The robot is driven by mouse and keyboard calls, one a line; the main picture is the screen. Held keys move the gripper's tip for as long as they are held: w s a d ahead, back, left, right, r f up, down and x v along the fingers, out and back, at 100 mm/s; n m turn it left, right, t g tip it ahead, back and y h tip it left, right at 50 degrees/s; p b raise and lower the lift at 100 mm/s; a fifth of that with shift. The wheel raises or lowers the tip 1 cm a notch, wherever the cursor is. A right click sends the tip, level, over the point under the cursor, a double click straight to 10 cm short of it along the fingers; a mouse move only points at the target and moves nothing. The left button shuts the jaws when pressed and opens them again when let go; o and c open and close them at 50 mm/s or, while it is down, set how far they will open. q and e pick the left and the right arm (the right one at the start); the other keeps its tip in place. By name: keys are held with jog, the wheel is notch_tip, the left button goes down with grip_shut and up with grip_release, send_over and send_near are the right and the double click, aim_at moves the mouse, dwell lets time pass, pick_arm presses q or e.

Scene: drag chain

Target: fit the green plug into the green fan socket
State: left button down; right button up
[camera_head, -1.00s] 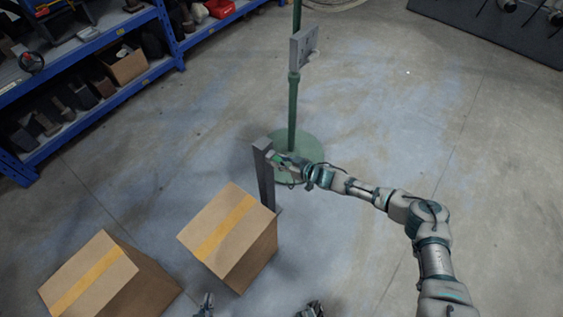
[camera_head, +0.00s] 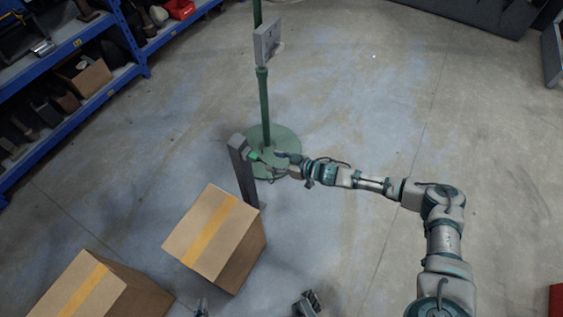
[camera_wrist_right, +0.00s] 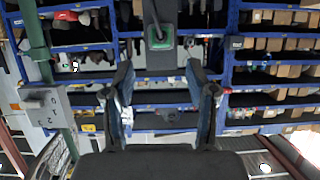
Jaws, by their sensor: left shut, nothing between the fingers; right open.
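The green plug (camera_head: 254,155) sits at the top of a grey upright post (camera_head: 245,178). In the right wrist view the plug (camera_wrist_right: 159,37) is a green square on the dark post, with a dark cable or stem in front of it. My right gripper (camera_head: 273,161) is just right of the plug. In the wrist view its two fingers (camera_wrist_right: 160,78) are spread apart with nothing between them, the plug ahead of them. The fan's grey control box (camera_head: 267,44) is on a green pole (camera_head: 263,105). I cannot make out the green socket.
Two cardboard boxes, one (camera_head: 190,255) near the post and one (camera_head: 75,285) at lower left, stand on the floor. A blue shelf rack (camera_head: 130,72) is at the upper left. The fan's round green base (camera_head: 285,143) is behind my right gripper.

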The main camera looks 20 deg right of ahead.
jog(key=shift+v, duration=1.6)
